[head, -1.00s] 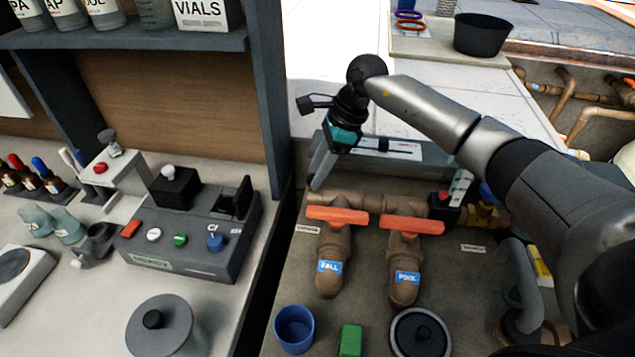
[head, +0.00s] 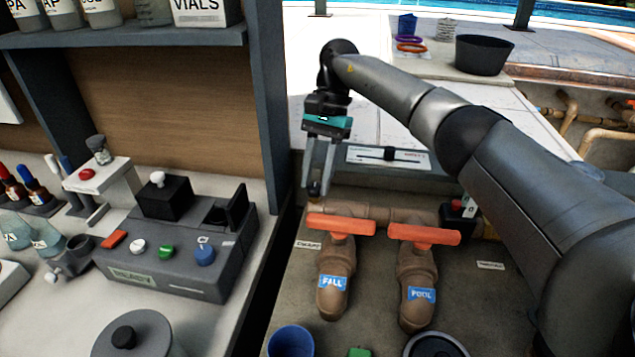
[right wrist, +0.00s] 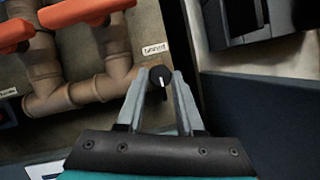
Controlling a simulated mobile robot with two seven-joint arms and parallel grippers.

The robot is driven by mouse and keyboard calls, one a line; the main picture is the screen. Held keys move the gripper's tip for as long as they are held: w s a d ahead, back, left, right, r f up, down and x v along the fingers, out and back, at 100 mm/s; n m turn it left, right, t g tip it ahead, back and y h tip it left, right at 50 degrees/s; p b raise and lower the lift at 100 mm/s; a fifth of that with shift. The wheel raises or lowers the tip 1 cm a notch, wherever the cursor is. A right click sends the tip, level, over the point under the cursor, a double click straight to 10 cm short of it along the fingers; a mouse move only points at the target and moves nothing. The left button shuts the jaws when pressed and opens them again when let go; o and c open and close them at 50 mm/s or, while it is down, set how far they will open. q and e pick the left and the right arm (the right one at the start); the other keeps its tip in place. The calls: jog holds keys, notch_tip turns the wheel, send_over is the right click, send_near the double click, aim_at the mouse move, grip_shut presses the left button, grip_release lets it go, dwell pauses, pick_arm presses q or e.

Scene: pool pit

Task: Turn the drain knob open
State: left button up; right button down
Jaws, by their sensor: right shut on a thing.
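The drain knob (right wrist: 160,76) is a small round black knob with a white pointer line. In the right wrist view it sits between the fingertips of my right gripper (right wrist: 163,78). The pointer line lies roughly along the direction of the fingers. In the head view my right gripper (head: 317,190) points down at the far end of the pipe run, with its fingers closed around the knob. My left gripper is not in view.
The bench with a grey control box (head: 175,250) and a shelf post (head: 268,100) are close on the left. A black bucket (head: 482,56) stands at the back.

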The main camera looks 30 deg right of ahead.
jog(key=shift+w+n+g+h, duration=0.1)
jog(key=shift+n+g+h, duration=0.2)
jog(key=shift+n, duration=0.7)
jog(key=shift+f+b, duration=0.1)
jog(key=shift+b, duration=0.2)
jog(key=c, duration=0.5)
grip_release()
jog(key=shift+c, duration=0.2)
jog(key=p+v, duration=0.3)
jog(key=v, duration=0.4)
jog(key=shift+r, duration=0.25)
